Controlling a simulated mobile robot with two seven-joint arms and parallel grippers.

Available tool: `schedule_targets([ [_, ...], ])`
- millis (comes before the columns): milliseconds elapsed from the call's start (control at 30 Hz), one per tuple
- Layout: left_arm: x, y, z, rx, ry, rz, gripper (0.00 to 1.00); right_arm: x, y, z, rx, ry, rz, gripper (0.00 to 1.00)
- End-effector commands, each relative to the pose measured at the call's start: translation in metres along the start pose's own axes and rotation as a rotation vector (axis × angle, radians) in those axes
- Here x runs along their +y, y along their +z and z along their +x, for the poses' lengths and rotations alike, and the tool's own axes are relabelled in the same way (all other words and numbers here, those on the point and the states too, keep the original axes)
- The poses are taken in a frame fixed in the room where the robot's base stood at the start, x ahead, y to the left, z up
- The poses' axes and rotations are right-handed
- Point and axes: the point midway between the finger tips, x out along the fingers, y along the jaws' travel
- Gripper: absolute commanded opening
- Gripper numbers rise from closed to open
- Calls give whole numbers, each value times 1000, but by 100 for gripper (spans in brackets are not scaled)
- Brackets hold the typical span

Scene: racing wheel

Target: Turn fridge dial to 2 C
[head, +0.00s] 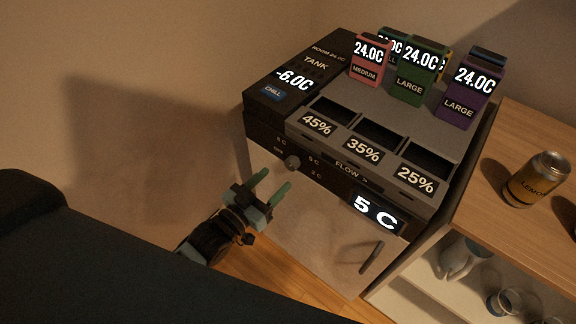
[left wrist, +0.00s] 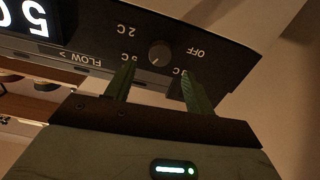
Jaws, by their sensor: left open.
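The fridge dial (head: 292,162) is a small round grey knob on the dark front panel, with OFF, 8 C-like, 5 C and 2 C marks around it. The lit fridge display (head: 378,212) reads 5 C. My left gripper (head: 271,188) is open, with green fingers pointing at the panel just below the dial. In the left wrist view the dial (left wrist: 160,53) appears beyond and between the two fingertips (left wrist: 158,72), apart from them. The picture there is upside down. My right gripper is not in view.
The fridge (head: 300,215) has a white door with a handle (head: 371,257) at lower right. On top are a tank readout of -6.0C, bins marked 45%, 35% and 25%, and several cartons. A wooden shelf with a can (head: 538,180) stands at right.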

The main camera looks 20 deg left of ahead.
Motion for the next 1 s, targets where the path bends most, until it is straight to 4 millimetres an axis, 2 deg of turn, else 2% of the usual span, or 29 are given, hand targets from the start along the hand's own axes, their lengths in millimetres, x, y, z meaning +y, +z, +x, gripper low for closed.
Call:
schedule_targets([
  [200,0,-1,34,2,-1,1,54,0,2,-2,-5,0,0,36],
  [400,0,0,57,0,0,0,54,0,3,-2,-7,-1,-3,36],
  [567,0,0,65,-1,0,0,54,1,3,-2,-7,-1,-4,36],
  [833,0,0,65,-1,0,0,54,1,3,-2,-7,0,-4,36],
  [1000,0,0,65,-1,0,0,32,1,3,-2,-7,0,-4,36],
])
